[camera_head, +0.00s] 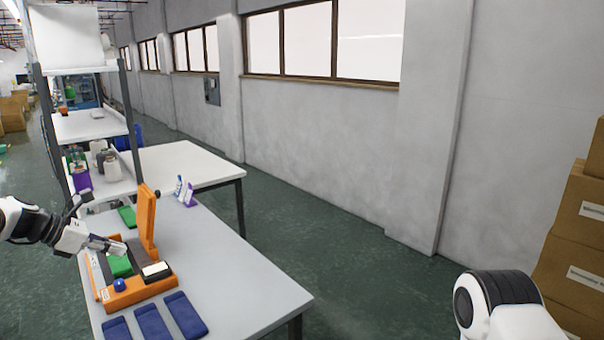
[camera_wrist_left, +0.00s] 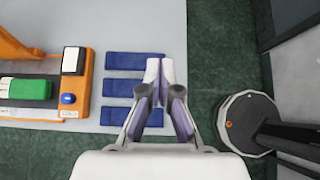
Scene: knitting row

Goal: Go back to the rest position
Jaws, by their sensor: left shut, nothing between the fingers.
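My left gripper (camera_head: 113,245) is shut and empty. In the head view it reaches in from the left, over the orange machine (camera_head: 139,290) on the table. In the left wrist view the closed fingers (camera_wrist_left: 159,72) appear in front of the blue folded cloths (camera_wrist_left: 118,89), with nothing between them. The orange machine shows at the left of that view, with a green piece (camera_wrist_left: 27,90) on its dark bed and a blue button (camera_wrist_left: 68,99). My right arm shows at the lower right of the head view, but its gripper is out of view.
The grey table (camera_head: 245,284) has free room right of the machine. A white table (camera_head: 187,165) and a shelf rack (camera_head: 92,126) stand behind. Cardboard boxes (camera_head: 580,250) are stacked at the right. Two small bottles (camera_head: 184,190) stand at the table's back edge.

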